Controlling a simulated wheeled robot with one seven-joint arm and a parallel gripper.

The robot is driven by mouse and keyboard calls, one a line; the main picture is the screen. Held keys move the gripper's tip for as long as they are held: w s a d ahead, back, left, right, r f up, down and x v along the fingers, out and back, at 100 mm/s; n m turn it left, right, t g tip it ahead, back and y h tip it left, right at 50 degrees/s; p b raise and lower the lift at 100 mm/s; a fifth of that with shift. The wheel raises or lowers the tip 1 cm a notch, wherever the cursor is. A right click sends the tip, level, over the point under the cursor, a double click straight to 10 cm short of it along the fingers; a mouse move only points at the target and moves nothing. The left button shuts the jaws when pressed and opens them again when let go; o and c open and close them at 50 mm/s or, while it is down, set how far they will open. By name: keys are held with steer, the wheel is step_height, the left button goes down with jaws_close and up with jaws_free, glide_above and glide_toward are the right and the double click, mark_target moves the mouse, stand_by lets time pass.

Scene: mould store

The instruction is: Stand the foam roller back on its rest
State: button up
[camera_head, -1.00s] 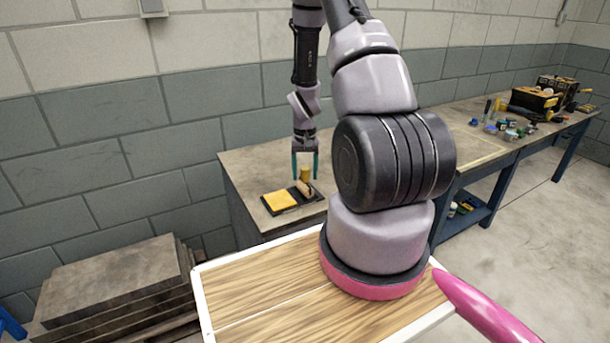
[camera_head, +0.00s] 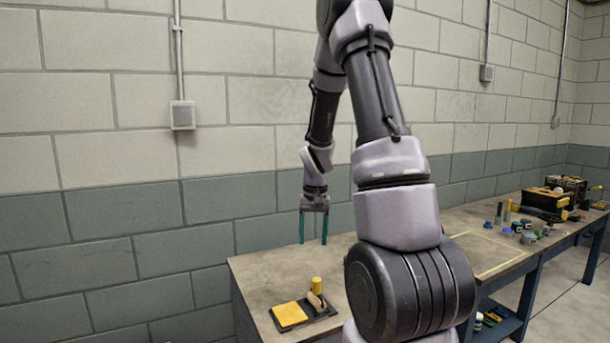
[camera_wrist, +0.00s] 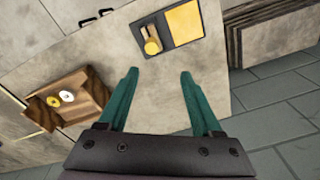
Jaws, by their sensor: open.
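The foam roller looks to be the yellow cylinder (camera_head: 316,285), upright at the back of a dark tray (camera_head: 323,316) on the bench corner. A tan wooden piece (camera_head: 317,301) is against it, perhaps its rest or handle; I cannot tell which. A flat yellow pad (camera_head: 289,314) lies on the tray's left part. The wrist view shows the roller's round yellow end (camera_wrist: 152,47), the tan piece (camera_wrist: 148,33) and the pad (camera_wrist: 184,23). My gripper (camera_head: 313,240) is open and empty, well above the tray. Its green fingers (camera_wrist: 158,73) point down, apart from the roller.
Jars (camera_head: 520,228) and a toolbox (camera_head: 545,200) stand farther right. The block wall (camera_head: 110,230) is behind. My arm hides part of the bench.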

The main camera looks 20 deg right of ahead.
steer(key=s+a+r+t, duration=0.1)
steer(key=s+a+r, duration=0.2)
steer(key=r, duration=0.5)
steer(key=s+a+r+t, duration=0.2)
steer(key=s+a+r, duration=0.1)
steer(key=r, duration=0.5)
steer(key=s+a+r+t+y, duration=0.1)
steer(key=s+a+r, duration=0.2)
steer(key=s+r, duration=0.2)
steer(key=s+a+r+t, duration=0.2)
steer(key=s+r, duration=0.3)
steer(key=s, duration=0.3)
steer(key=shift+s+a+r+n+y, duration=0.25)
steer(key=shift+a+r+n+y, duration=0.1)
steer(key=shift+a+n+y, duration=0.1)
